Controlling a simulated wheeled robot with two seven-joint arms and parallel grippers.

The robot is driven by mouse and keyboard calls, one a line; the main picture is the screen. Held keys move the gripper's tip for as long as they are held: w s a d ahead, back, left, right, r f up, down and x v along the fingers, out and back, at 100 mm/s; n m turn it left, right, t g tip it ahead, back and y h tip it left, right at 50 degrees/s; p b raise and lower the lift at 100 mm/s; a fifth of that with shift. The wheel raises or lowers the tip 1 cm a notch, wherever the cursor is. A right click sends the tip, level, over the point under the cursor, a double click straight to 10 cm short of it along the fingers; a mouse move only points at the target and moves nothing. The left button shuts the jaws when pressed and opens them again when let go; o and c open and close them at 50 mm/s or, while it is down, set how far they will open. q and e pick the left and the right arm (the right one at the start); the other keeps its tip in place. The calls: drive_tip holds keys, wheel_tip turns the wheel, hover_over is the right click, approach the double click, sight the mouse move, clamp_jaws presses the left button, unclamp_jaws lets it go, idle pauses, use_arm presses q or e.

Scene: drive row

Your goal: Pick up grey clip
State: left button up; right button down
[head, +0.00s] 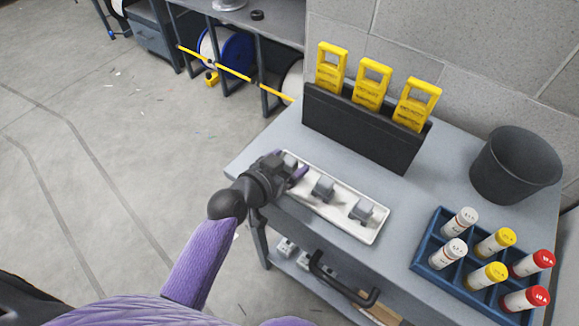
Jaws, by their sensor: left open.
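A white tray (341,225) on the grey table holds grey clips in a row. One grey clip (322,188) sits in the middle and another grey clip (362,211) sits toward the right end. A third grey clip (290,161) shows partly at the left end, beside my left gripper. My left gripper (294,172) is over the tray's left end, with its jaws open around or beside that clip; I cannot tell which. My arm hides part of the tray's left end. My right gripper is not in view.
A black holder (360,128) with yellow tags stands behind the tray. A dark bucket (515,165) is at the back right. A blue crate (427,262) with several capped cylinders stands at the right. A black handle (340,285) and lower shelf show below the table edge.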

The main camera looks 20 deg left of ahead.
use_arm(q)
clamp_jaws()
idle(0.3)
